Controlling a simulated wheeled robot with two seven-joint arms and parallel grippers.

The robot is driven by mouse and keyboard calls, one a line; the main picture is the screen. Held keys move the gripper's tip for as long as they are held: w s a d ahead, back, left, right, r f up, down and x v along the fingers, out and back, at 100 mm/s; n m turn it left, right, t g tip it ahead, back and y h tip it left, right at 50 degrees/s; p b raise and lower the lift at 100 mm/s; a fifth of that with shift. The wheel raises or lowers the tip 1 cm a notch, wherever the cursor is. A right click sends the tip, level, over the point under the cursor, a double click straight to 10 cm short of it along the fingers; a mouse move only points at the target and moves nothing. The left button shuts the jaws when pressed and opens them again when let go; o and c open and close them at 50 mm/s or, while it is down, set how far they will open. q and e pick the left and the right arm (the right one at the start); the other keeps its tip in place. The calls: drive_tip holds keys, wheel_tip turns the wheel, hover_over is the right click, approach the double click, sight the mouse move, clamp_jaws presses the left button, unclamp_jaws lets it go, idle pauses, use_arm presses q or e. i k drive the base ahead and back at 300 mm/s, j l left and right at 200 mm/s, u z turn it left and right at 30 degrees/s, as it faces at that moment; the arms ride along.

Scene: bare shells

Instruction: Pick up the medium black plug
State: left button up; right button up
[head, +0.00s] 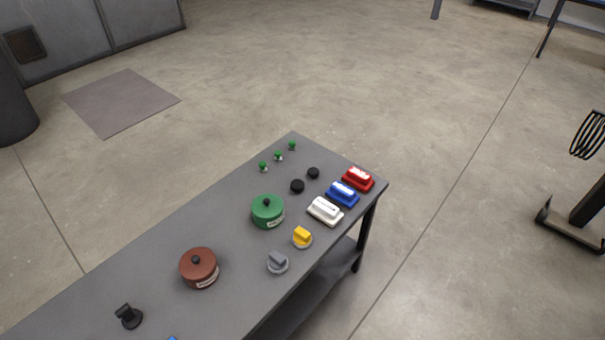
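Two flat round black pieces lie side by side on the grey table (232,196), towards its far end. The nearer one (297,186) looks slightly larger than the farther one (313,172). I cannot tell for sure which of these is the medium black plug. Neither of my grippers is in view.
Near the black discs are a green lidded pot (267,212), small green pieces (278,156), and red (358,179), blue (342,193) and white (325,211) blocks. Yellow (302,238) and grey (278,262) knobs and a brown pot (199,268) stand nearer. The table's left side is mostly clear.

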sight(313, 172)
drive_tip(key=u, duration=0.3)
drive_tip(key=i+l+u, duration=0.1)
drive_tip(key=u, duration=0.25)
drive_tip(key=l+u, duration=0.55)
drive_tip(key=u, duration=0.2)
drive_tip(key=l+u, duration=0.15)
drive_tip(key=l, duration=0.55)
drive_tip(key=l+u, duration=0.15)
drive_tip(key=l, duration=0.55)
drive_tip(key=k+l+u, duration=0.15)
drive_tip(key=l, duration=0.55)
